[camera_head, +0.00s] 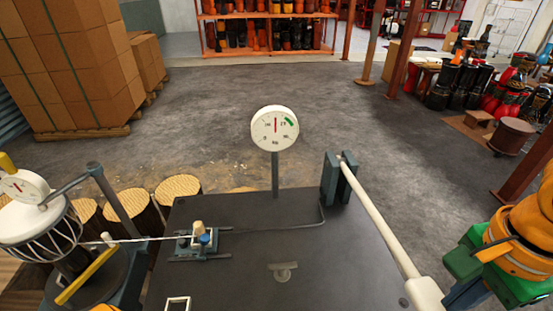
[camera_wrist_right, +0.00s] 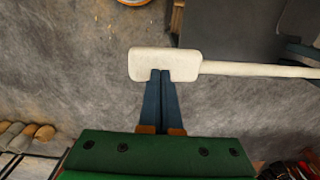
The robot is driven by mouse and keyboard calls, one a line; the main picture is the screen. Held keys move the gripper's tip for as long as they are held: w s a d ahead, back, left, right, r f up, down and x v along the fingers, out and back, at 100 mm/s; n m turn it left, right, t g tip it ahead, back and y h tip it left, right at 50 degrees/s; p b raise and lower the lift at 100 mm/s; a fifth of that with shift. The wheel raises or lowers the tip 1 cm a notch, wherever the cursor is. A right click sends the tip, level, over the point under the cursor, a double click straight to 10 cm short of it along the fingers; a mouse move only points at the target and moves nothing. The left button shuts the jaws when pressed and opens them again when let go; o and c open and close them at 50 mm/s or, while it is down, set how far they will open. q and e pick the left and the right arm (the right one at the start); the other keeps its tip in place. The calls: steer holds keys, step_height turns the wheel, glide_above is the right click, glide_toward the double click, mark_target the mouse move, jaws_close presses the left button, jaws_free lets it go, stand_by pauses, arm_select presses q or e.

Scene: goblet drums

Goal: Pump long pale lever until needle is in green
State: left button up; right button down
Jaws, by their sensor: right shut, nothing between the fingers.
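The long pale lever (camera_head: 375,218) slopes from a blue-grey pivot bracket (camera_head: 332,178) toward the lower right. Its thick end handle (camera_head: 425,293) also shows in the right wrist view (camera_wrist_right: 150,63). My right gripper (camera_wrist_right: 161,72) is shut and empty; its fingertips overlap the handle's edge in that view, and I cannot tell whether they touch. In the head view its blue fingers show in part at the lower right, beside the handle. My left gripper is not in view.
The dark table (camera_head: 330,260) carries a small blue clamp (camera_head: 200,240) with a cord. A drum with a second gauge (camera_head: 25,187) and a yellow bar (camera_head: 87,275) stands at left. Stacked boxes (camera_head: 75,75) and drum shelves (camera_head: 265,30) are farther back.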

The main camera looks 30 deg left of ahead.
step_height(320, 180, down, 18)
steer(key=b, duration=1.6)
step_height(320, 180, up, 18)
steer(key=p, duration=1.5)
steer(key=shift+s+d+r, duration=0.1)
steer(key=shift+r, duration=0.1)
steer(key=shift+f, duration=0.2)
